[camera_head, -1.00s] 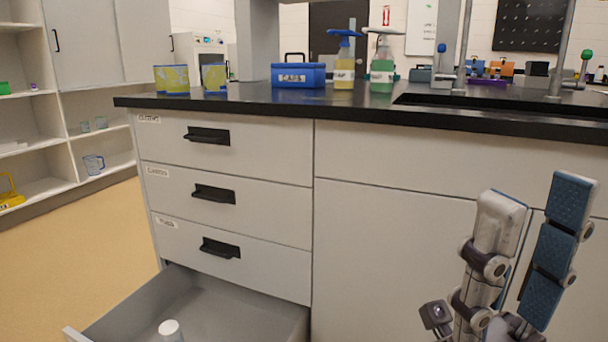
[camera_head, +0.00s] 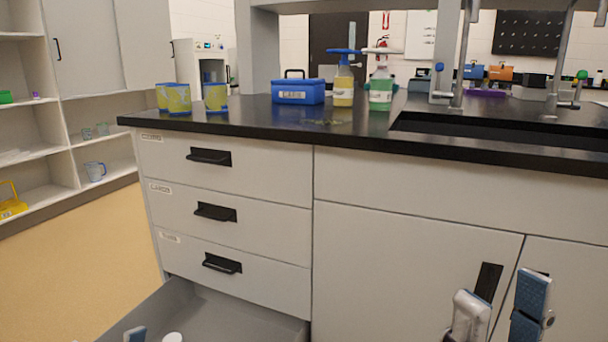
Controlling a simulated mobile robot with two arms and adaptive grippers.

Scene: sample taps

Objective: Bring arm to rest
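My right gripper (camera_head: 500,312) is at the bottom right, in front of the lower cabinet doors. Its two fingers, one seen from its pale side and one with a blue ribbed pad, stand upright and apart with nothing between them. The rest of the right arm is below the picture. A small blue-grey tip (camera_head: 135,334), apparently part of my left gripper, shows at the bottom edge over the open drawer; the rest is out of view. A white round-topped object (camera_head: 173,338) shows beside it, mostly cut off.
The bottom drawer (camera_head: 240,307) is pulled out; three closed drawers are above it. The black counter (camera_head: 250,118) holds yellow-blue containers (camera_head: 178,98), a blue box (camera_head: 298,92), two pump bottles (camera_head: 380,88) and a sink with taps. Shelves (camera_head: 62,150) stand left; floor between is clear.

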